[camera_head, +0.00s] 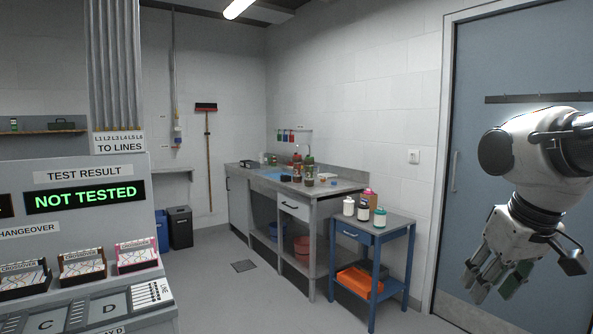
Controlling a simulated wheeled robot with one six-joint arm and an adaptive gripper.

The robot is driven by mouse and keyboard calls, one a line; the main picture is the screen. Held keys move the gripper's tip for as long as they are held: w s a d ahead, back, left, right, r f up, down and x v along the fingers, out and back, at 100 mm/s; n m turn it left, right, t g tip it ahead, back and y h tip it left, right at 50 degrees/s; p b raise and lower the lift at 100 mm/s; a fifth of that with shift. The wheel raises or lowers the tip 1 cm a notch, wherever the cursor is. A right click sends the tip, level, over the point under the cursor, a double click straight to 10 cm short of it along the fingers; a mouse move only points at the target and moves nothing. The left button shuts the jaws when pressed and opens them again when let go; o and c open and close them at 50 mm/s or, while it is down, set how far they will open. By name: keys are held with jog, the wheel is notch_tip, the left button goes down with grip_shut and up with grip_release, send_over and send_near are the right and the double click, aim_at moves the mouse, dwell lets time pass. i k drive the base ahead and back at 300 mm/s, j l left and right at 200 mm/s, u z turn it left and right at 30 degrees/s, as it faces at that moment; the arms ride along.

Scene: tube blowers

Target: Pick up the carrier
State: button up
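My gripper (528,278) hangs at the right side of the view, in front of the blue-grey door, with its fingers pointing down. Its fingers are spread apart. A small dark green patch (514,281) shows at the fingers; I cannot tell whether it is a finger pad or a separate thing. No object in view can be clearly made out as the carrier.
A blue cart (398,224) with several bottles on top stands left of my gripper, an orange box (360,283) on its lower shelf. Behind it is a workbench (330,190). The grey console (95,165) at left reads "NOT TESTED". Open floor lies between.

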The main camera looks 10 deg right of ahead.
aim_at(296, 161)
jog(key=u, duration=0.15)
jog(key=i, duration=3.75)
jog(key=i+z, duration=0.1)
jog(key=i, duration=0.5)
jog(key=i+j+z, duration=0.1)
jog(key=i, duration=0.55)
jog(key=j+z, duration=0.4)
jog(key=j, duration=0.25)
jog(key=k+j+z, duration=0.15)
jog(key=j+z, duration=0.25)
jog(key=j, duration=0.25)
